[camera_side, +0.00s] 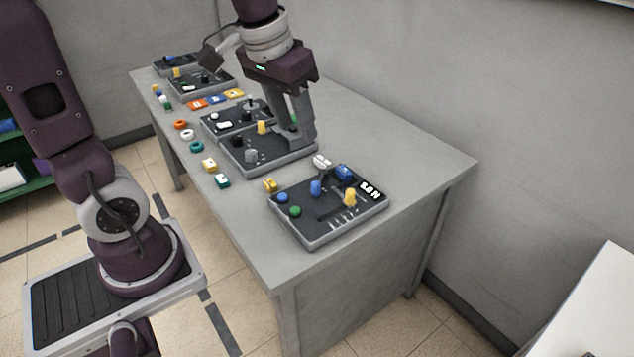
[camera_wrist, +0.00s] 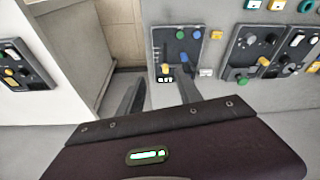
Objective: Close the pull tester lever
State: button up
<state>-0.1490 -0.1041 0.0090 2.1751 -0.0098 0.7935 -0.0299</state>
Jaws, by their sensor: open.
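No readable label shows which lever is the pull tester's. The near dark panel (camera_side: 325,232) carries a yellow handle (camera_side: 349,197), a blue handle (camera_side: 315,188) and blue and green knobs. In the wrist view this panel (camera_wrist: 186,60) lies beyond my fingers, with its yellow handle (camera_wrist: 165,69) near the gap between them. My gripper (camera_side: 303,138) points down in front of the middle panel (camera_side: 262,165) in the side view and hides part of it. My gripper (camera_wrist: 158,84) is open with nothing between its fingers. Its height above the panels is unclear.
Farther dark panels (camera_side: 190,92) stand along the grey table (camera_side: 400,155). Small coloured blocks and rings, including a teal ring (camera_side: 196,146), lie along its front edge. The table's right part is clear. A white table (camera_side: 590,310) stands at the lower right.

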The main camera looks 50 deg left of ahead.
jog(key=w+a+f+n+g, duration=0.1)
jog(key=w+a+f, duration=0.2)
jog(key=w+f, duration=0.2)
jog(key=n+g, duration=0.2)
send_over(317, 182)
notch_tip(317, 182, down, 14)
jog(key=shift+s+r, duration=0.1)
notch_tip(317, 182, down, 8)
jog(key=shift+r, duration=0.2)
jog(key=shift+c, duration=0.2)
grip_shut()
jog(key=shift+r, duration=0.1)
